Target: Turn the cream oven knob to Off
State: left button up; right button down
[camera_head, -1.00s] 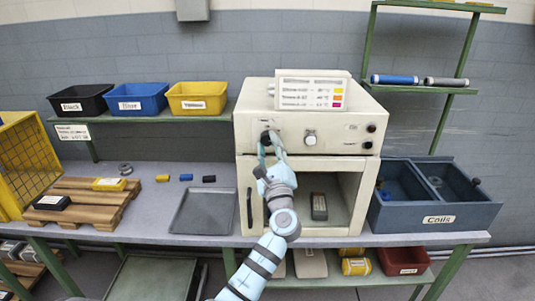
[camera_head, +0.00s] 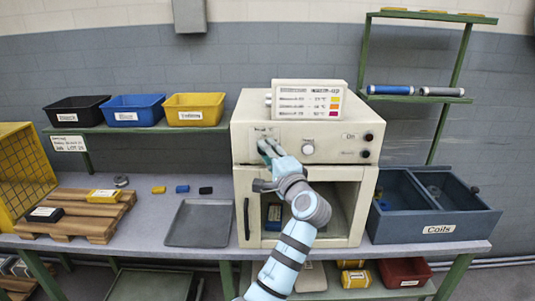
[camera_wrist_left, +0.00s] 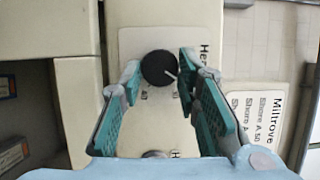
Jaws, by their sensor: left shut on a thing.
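The cream oven (camera_head: 245,130) stands at the middle of the bench. Its black round knob (camera_wrist_left: 158,66) with a white pointer line shows in the left wrist view, on a pale plate with partly hidden print. The pointer slants to the lower right there. My left gripper (camera_head: 267,147) is at the left of the oven's control panel and hides the knob in the head view. In the left wrist view its teal fingers (camera_wrist_left: 158,76) are on both sides of the knob, shut on it. My right gripper is not in view.
A second, pale knob (camera_head: 308,148) and two dark buttons sit to the right on the panel. A grey tray (camera_head: 200,222) and blue coil bin (camera_head: 425,227) flank the oven.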

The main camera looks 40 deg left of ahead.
pick_arm(q)
jog(key=shift+r+n+g+h+p, duration=0.25)
jog(key=shift+n+h+p, duration=0.5)
jog(key=shift+n, duration=0.75)
jog(key=shift+r+n+g+h+p, duration=0.1)
jog(key=shift+n+g+h+p, duration=0.15)
jog(key=shift+n+h+p, duration=0.85)
jog(key=shift+n+y, duration=0.45)
jog(key=shift+n, duration=0.05)
jog(key=o, duration=1.2)
jog(key=shift+c, duration=0.2)
jog(key=v, duration=0.7)
jog(key=shift+s+d, duration=0.2)
jog(key=shift+a, duration=0.1)
